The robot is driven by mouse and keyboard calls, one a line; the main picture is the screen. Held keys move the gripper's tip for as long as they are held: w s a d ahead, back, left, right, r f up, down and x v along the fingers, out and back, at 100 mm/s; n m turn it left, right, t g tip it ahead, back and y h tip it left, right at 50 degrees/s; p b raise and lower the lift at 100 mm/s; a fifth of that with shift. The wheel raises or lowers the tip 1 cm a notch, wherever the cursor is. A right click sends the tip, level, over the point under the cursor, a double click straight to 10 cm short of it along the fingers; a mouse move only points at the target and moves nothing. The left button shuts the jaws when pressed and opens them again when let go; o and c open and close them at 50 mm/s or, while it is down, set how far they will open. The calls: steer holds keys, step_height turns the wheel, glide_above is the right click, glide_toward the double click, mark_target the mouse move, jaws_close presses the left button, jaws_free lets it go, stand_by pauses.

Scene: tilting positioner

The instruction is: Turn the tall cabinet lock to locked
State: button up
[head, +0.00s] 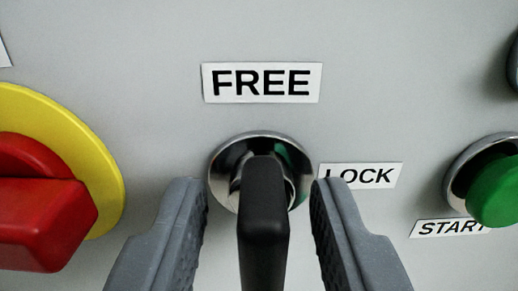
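The lock is a chrome ring (222,170) on the grey panel, with a black key handle (264,225) sticking out of it toward me. The handle's flat grip looks upright, under the FREE label (262,83). The LOCK label (360,176) sits to the right of the ring. My gripper (262,195) is open, with one grey finger on each side of the black handle. A gap shows between each finger and the handle. The handle's lower end runs out of the picture.
A red rotary switch (45,215) on a yellow disc (105,165) stands out at the left, near my left finger. A green button (496,192) with a START label (448,228) is at the right. A dark part shows at the upper right edge. The panel above the lock is flat.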

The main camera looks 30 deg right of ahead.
steer(key=shift+w+d, duration=0.3)
steer(key=shift+w, duration=0.15)
